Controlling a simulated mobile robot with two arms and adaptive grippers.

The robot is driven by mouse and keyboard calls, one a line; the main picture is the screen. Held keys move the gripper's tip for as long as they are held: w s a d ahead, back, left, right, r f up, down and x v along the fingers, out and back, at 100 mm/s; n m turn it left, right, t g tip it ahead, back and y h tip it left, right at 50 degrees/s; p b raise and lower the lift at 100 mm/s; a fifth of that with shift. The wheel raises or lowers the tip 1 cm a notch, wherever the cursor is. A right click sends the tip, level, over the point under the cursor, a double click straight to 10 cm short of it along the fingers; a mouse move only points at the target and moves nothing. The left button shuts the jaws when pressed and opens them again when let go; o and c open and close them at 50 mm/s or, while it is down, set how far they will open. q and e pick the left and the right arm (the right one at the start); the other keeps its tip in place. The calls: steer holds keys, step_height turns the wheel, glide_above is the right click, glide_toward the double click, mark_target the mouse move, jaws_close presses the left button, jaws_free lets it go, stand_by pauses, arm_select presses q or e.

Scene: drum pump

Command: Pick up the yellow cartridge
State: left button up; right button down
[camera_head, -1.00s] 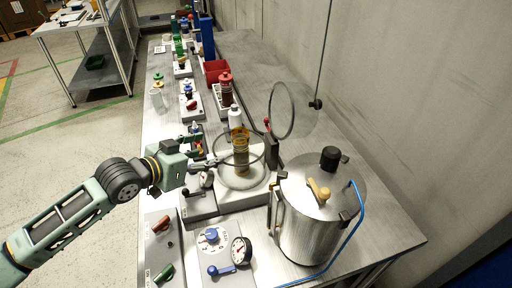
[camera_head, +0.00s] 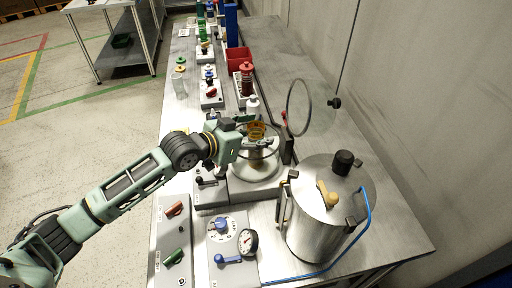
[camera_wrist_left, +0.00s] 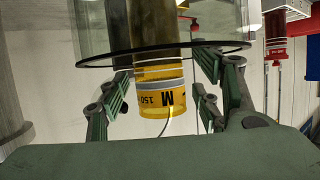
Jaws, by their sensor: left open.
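The yellow cartridge (camera_head: 256,131) stands upright in the round glass vessel (camera_head: 238,170) on a white base. In the left wrist view the cartridge (camera_wrist_left: 162,101) shows a yellow band with black print and white-grey rings. My left gripper (camera_head: 262,143) reaches in from the left at the cartridge and hides part of it. In the left wrist view the fingers of my left gripper (camera_wrist_left: 164,70) are open, one on each side of the cartridge. Contact cannot be told. A dark rim (camera_wrist_left: 97,60) crosses in front of the fingers there. My right gripper is not in view.
A steel pot (camera_head: 315,225) with a black knob and a blue hose stands at the right. A round clear lid (camera_head: 299,107) stands raised behind the vessel. A control panel with a gauge (camera_head: 247,242) is in front. Red and green items line the back.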

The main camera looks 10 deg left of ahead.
arm_select(q)
steer(key=shift+w+d+f, duration=0.15)
steer(key=shift+w+d, duration=0.05)
steer(key=shift+w, duration=0.05)
steer(key=shift+c, duration=0.4)
jaws_close()
